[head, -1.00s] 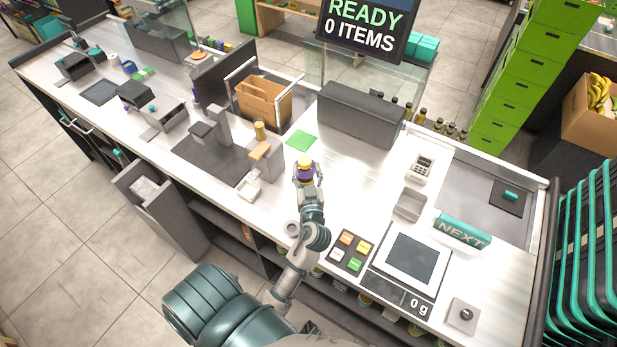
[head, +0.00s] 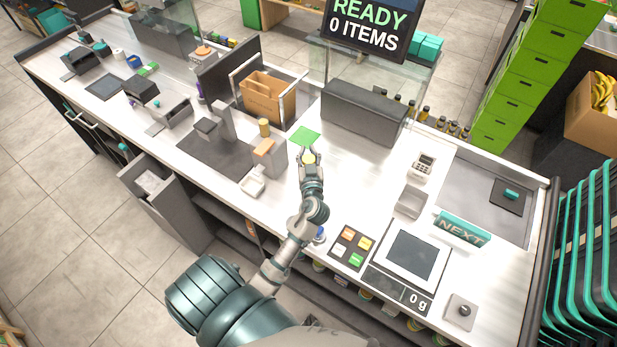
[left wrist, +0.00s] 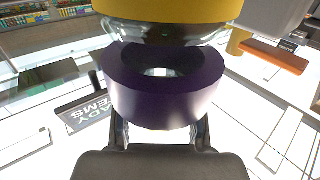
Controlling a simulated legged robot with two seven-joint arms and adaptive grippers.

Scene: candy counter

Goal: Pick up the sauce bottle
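The sauce bottle (head: 308,158) is at the middle of the counter, mostly covered by my left gripper (head: 309,152) in the head view. Its yellow part shows between the fingers. In the left wrist view the bottle fills the upper middle, with a yellow part, clear glass and a purple band (left wrist: 165,98). The fingers (left wrist: 160,132) reach up to both sides of the band, which hides their tips. I cannot tell whether they press on the bottle or whether its base touches the counter. My right gripper is not in view.
A green mat (head: 304,136) lies just beyond the gripper. A block-shaped device (head: 268,160) stands to its left and a grey box (head: 362,112) behind to its right. The scale (head: 412,256) and button pad (head: 351,248) are nearer.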

